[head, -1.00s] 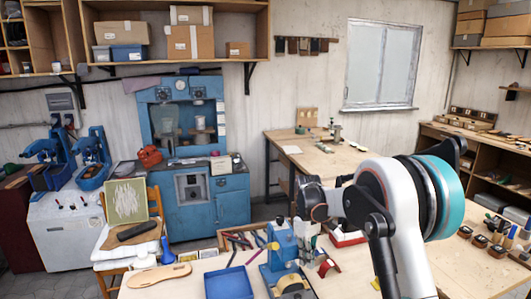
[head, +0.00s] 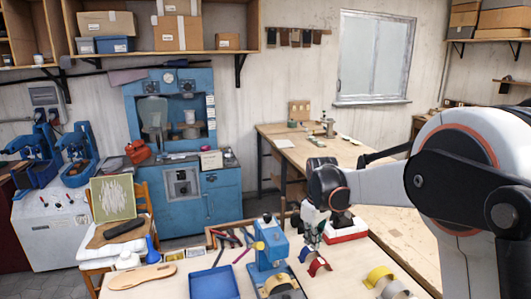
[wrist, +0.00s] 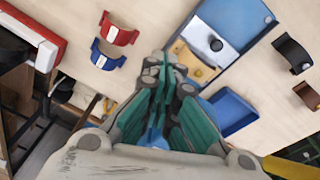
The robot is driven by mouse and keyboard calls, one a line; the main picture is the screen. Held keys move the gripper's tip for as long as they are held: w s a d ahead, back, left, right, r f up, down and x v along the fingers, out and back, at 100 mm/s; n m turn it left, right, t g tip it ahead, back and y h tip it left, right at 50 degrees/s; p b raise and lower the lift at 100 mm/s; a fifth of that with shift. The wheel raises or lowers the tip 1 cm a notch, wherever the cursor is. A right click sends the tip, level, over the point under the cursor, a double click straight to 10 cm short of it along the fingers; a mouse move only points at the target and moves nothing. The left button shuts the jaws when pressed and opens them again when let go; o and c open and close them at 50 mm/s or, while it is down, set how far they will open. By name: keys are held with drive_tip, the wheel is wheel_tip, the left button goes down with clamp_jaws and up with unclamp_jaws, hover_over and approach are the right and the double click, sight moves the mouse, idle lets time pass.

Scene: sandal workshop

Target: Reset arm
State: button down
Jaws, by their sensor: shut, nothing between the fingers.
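My gripper (head: 312,238) hangs above the workbench (head: 344,280), pointing down, beside the blue hand press (head: 270,245). In the wrist view its green-padded fingers (wrist: 166,66) are drawn together with nothing between them. My arm reaches in from the right of the head view. The press also shows beyond the fingertips in the wrist view (wrist: 240,22).
Close by on the bench are a red arch (head: 318,263), a blue arch (wrist: 107,55), a blue tray (head: 213,284), a red-and-white box (head: 345,229) and a yellow arch (head: 379,275). A sandal sole (head: 143,277) lies left. A wooden table (head: 305,150) stands behind.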

drive_tip(key=s+d+r+m+t+b, duration=0.2)
drive_tip(key=s+r+b, duration=0.1)
drive_tip(key=s, duration=0.5)
drive_tip(key=s+d+r+m+t+b, duration=0.1)
drive_tip(key=s+d+r+m+b, duration=0.1)
drive_tip(key=s, duration=0.7)
drive_tip(key=s+f+m+t+b, duration=0.1)
drive_tip(key=s+f+m+b, duration=0.1)
drive_tip(key=s, duration=0.5)
drive_tip(key=s+d+f+m+t+b, duration=0.1)
drive_tip(key=s+f+m+t+b, duration=0.1)
drive_tip(key=s+f, duration=0.3)
drive_tip(key=s+b, duration=0.1)
drive_tip(key=s, duration=0.2)
drive_tip(key=shift+s+d+f, duration=0.25)
drive_tip(key=shift+s+d, duration=0.05)
